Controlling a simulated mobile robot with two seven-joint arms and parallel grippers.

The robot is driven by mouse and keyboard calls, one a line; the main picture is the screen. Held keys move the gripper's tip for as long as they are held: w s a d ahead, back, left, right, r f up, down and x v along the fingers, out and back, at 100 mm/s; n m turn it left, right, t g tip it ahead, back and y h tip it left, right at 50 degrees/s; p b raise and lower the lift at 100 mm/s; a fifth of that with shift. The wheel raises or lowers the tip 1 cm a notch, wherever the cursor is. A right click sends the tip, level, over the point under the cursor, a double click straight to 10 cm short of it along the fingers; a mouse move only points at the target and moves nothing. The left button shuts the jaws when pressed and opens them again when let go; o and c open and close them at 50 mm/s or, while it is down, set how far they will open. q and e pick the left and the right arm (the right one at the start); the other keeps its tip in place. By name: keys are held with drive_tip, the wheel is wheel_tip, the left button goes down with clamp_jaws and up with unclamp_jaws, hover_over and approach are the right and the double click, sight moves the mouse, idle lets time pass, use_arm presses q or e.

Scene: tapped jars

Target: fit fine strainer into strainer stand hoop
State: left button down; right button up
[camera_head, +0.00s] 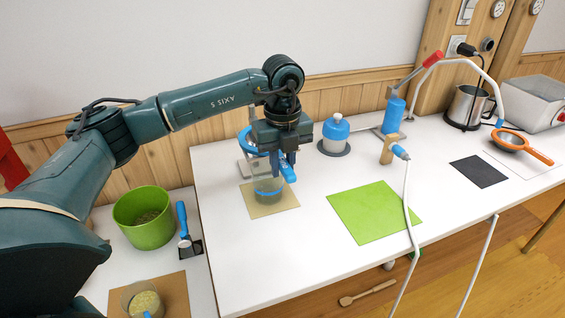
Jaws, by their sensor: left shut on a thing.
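My left gripper (283,167) is above the left part of the white table, pointing down. It is shut on a blue handle (290,173), which looks like the fine strainer's; the gripper hides much of it. A curved blue rim (243,141) shows behind the gripper's left side. I cannot tell whether it is the strainer's rim or the strainer stand's hoop. A grey base (245,170), perhaps the strainer stand's, is partly hidden behind. A clear glass jar (267,192) stands below the gripper on a tan mat (286,200). My right gripper is out of view.
An orange strainer (522,147) lies at the right, near a dark mat (479,171). A green mat (375,211) is empty. A blue-and-white bottle (335,134), a blue tapped stand (393,115) and a wooden block (389,149) with a hose stand behind. A green bowl (143,230) is at left.

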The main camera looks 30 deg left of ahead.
use_arm(q)
drive_tip(key=c, duration=1.2)
unclamp_jaws()
wheel_tip(320, 180, up, 13)
drive_tip(key=shift+r, duration=0.15)
